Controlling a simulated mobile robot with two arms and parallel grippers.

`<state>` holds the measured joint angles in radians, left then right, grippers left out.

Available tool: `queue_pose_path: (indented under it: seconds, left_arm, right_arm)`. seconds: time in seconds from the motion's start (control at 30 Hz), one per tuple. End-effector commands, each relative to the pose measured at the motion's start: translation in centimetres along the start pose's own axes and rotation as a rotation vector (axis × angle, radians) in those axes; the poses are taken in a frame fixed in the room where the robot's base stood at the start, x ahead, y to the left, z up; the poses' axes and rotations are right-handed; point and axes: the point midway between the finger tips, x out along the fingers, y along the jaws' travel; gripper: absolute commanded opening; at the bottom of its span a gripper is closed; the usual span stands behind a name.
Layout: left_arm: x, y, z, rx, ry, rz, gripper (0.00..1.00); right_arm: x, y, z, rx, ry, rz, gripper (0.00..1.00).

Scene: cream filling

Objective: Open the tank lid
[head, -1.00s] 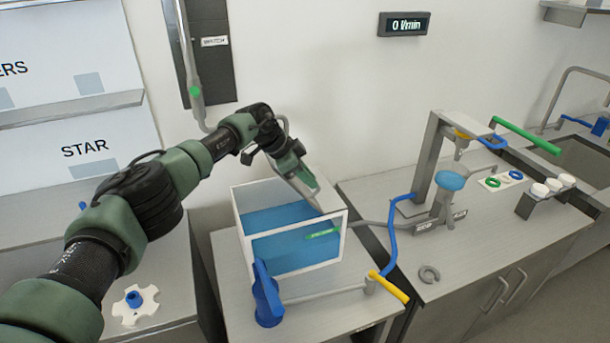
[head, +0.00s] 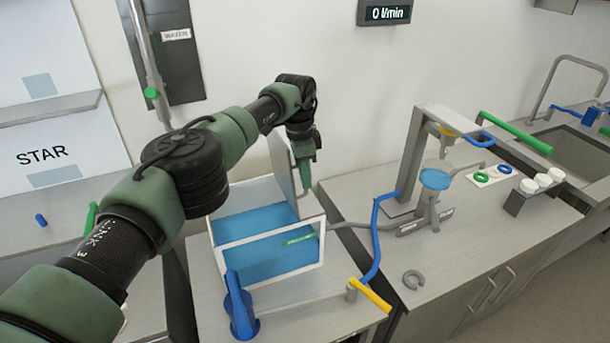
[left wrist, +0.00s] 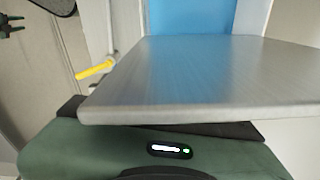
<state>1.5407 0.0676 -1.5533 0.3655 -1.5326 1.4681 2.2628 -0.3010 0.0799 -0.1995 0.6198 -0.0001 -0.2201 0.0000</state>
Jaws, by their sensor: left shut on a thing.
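The tank (head: 215,233) is a white-framed box with blue contents, standing on the grey worktop. Its grey lid (head: 281,165) stands raised and steeply tilted at the tank's back right, so the blue inside shows from above. My left gripper (head: 305,184) is at the right edge of the lid and is shut on it; the fingertips are hard to make out. In the left wrist view the lid (left wrist: 200,75) is a broad grey plate right in front of the gripper, with blue beyond it. My right gripper is not in view.
A blue funnel-like piece (head: 240,312) stands before the tank. A yellow-handled valve (head: 372,296) is on the pipe at the front right. A blue hose (head: 376,240) and the filling stand (head: 412,165) are to the right. A grey ring (head: 413,279) lies on the right counter.

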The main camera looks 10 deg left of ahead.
Motion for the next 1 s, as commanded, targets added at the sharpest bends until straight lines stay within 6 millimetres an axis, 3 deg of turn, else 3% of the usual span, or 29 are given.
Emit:
queue_pose_path:
  seconds: [0.3,0.33,0.4,0.77,1.0]
  left_arm:
    - [0.1,0.0,0.1,0.001,-0.002,0.0,0.0]
    - [0.1,0.0,0.1,0.001,-0.003,0.001,0.21]
    - [0.1,0.0,0.1,0.001,-0.003,0.001,0.32]
    - [-0.3,0.0,0.0,0.0,0.0,0.0,0.32]
    - [-3.8,-0.1,0.0,-0.001,0.001,-0.001,0.32]
  right_arm:
    - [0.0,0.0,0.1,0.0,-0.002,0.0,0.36]
    - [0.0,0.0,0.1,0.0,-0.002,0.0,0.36]
    - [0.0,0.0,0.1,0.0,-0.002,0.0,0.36]
    - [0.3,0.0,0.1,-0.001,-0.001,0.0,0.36]
    - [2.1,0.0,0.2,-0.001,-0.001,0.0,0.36]
